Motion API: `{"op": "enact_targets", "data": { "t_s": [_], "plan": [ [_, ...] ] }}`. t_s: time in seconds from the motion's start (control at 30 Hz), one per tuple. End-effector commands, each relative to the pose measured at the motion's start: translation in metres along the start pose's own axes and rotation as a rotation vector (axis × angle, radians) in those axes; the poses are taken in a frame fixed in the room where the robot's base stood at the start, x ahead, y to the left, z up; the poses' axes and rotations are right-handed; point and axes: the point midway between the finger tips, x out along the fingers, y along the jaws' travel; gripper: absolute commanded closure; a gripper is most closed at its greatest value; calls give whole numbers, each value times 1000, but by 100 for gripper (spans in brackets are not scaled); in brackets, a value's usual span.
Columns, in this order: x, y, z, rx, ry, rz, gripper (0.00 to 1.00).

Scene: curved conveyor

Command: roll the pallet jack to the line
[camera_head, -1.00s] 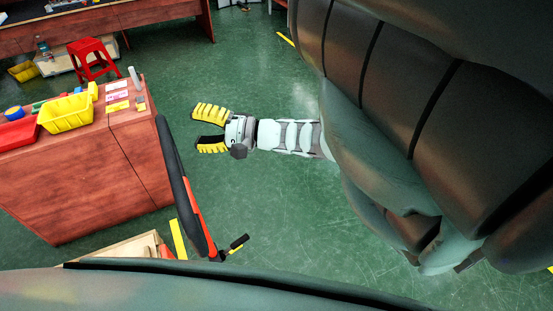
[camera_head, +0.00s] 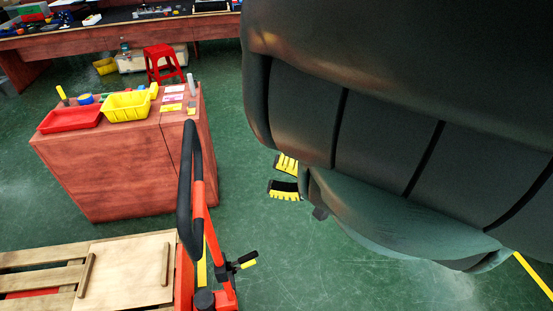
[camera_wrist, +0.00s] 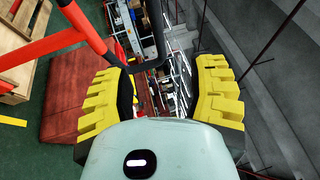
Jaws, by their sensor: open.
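The pallet jack has an orange shaft (camera_head: 199,212) topped by a black loop handle (camera_head: 184,190) that stands upright at the lower left of the head view. Its small lever (camera_head: 240,262) sits low on the right. My gripper (camera_head: 285,178) is to the right of the handle in the head view, partly hidden by my arm. It is open, with two yellow-padded fingers. In the wrist view, my gripper (camera_wrist: 165,85) has the black handle (camera_wrist: 158,45) beyond and between its fingertips, and the orange shaft (camera_wrist: 85,28) at upper left. I cannot tell whether they touch.
A wooden pallet (camera_head: 120,280) lies left of the shaft. A red-brown cabinet (camera_head: 110,170) with a yellow bin (camera_head: 126,105) and a red tray (camera_head: 70,118) stands behind. A red stool (camera_head: 164,62) is farther back. Green floor (camera_head: 260,225) is clear right of the jack.

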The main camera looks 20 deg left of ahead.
Motion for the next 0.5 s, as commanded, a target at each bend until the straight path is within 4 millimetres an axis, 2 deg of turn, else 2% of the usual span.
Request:
{"op": "enact_targets", "data": {
  "t_s": [0.13,0.5],
  "plan": [
    [24,-5,2,4,-9,-4,43],
    [101,-2,3,5,-8,-2,43]
  ]
}}
